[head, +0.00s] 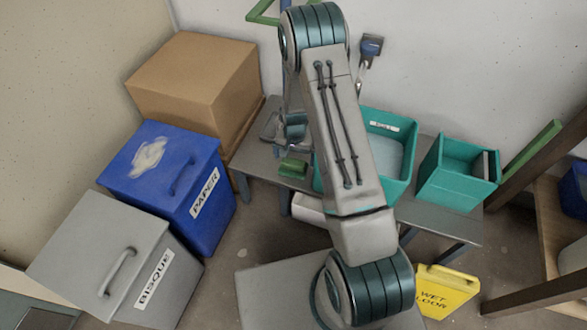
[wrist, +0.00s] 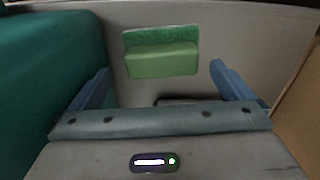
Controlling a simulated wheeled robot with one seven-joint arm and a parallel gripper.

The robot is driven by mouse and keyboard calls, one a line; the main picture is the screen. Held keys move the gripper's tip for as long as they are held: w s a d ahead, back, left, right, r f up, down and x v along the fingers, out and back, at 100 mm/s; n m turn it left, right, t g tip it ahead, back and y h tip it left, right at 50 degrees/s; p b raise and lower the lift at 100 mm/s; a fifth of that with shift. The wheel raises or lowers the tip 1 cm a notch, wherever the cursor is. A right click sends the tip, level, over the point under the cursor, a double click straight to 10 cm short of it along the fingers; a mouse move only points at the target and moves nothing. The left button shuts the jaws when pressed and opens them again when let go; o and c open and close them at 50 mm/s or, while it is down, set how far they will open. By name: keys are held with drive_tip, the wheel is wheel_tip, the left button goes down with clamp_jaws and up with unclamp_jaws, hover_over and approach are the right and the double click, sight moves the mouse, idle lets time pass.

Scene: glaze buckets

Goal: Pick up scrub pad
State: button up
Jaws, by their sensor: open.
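The scrub pad (head: 292,168) is a small green block on the grey bench, near its front left edge. In the wrist view the pad (wrist: 160,62) shows a darker green rough strip above a lighter green face. It lies ahead of my gripper (wrist: 160,76), roughly centred between the two blue fingers. My gripper is open, with nothing between its fingers. In the head view my gripper (head: 293,146) is low over the bench just behind the pad, partly hidden by my arm. I cannot tell the exact gap to the pad.
A teal tub (head: 404,127) stands right of the pad, with a second teal bin (head: 440,178) further right. The grey bench (head: 256,158) has a cardboard box (head: 190,80) and a blue paper bin (head: 150,185) to its left. A yellow wet-floor sign (head: 440,292) is in front.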

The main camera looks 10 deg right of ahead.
sight(293, 162)
drive_tip(key=f+b, duration=0.2)
drive_tip(key=f, duration=0.3)
drive_tip(key=shift+a+f, duration=0.2)
drive_tip(key=shift+r, duration=0.1)
drive_tip(key=c, duration=0.7)
drive_tip(key=shift+r, duration=0.1)
wheel_tip(293, 162, up, 28)
drive_tip(key=p, duration=0.7)
